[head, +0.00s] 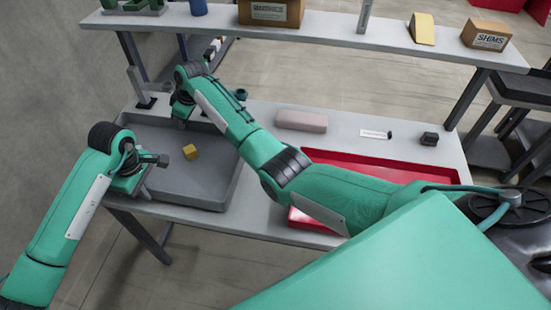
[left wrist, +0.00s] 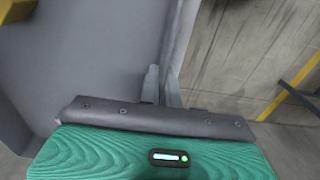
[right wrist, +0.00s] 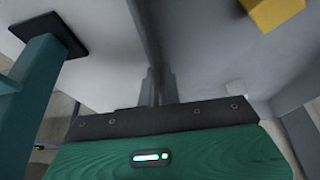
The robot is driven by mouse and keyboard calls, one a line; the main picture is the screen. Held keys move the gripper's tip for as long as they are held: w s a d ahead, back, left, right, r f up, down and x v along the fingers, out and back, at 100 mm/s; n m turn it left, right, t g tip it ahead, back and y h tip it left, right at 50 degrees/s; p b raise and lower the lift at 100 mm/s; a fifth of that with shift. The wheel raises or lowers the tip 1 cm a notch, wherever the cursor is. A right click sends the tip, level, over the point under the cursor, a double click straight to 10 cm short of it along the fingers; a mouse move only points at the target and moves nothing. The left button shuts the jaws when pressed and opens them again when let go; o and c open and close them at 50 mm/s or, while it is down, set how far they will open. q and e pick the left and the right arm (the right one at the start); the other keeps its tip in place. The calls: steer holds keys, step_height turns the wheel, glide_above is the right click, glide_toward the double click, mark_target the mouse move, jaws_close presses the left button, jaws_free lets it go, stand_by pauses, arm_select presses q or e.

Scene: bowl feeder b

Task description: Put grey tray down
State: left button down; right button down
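The grey tray (head: 215,192) is at the left end of the table, near its front edge. It holds a small yellow cube (head: 190,152), partly in sight in the right wrist view (right wrist: 272,10). My left gripper (head: 157,160) is at the tray's left wall; in the left wrist view the wall (left wrist: 183,40) runs between its close-set fingers (left wrist: 162,88). My right gripper (head: 182,118) is at the far wall; in the right wrist view its fingers (right wrist: 160,88) close on that wall (right wrist: 147,35). I cannot tell whether the tray's underside touches the table.
A red tray (head: 400,175) lies on the table's right part, under my right arm. A pinkish block (head: 301,120), a dark block (head: 429,139) and a post with a black base (head: 146,101) stand on the table (head: 350,115). A raised shelf (head: 330,30) with boxes runs behind.

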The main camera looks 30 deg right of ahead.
arm_select(q)
steer(key=shift+f+b, duration=0.55)
steer(key=shift+f, duration=0.1)
arm_select(e)
steer(key=shift+f, duration=0.6)
arm_select(q)
steer(key=c, duration=2.1)
jaws_free()
steer(key=shift+f, duration=0.15)
arm_select(e)
steer(key=c, duration=2.1)
jaws_free()
steer(key=shift+d+f, duration=0.1)
steer(key=shift+f, duration=0.05)
arm_select(q)
steer(key=o, duration=0.5)
arm_select(e)
steer(key=o, duration=0.5)
arm_select(q)
steer(key=shift+r, duration=0.25)
step_height(320, 180, up, 12)
steer(key=shift+f, duration=0.25)
steer(key=shift+r, duration=0.15)
arm_select(e)
steer(key=shift+s+d+r, duration=0.1)
steer(key=shift+r, duration=0.45)
steer(key=v, duration=1.1)
steer(key=shift+s, duration=0.1)
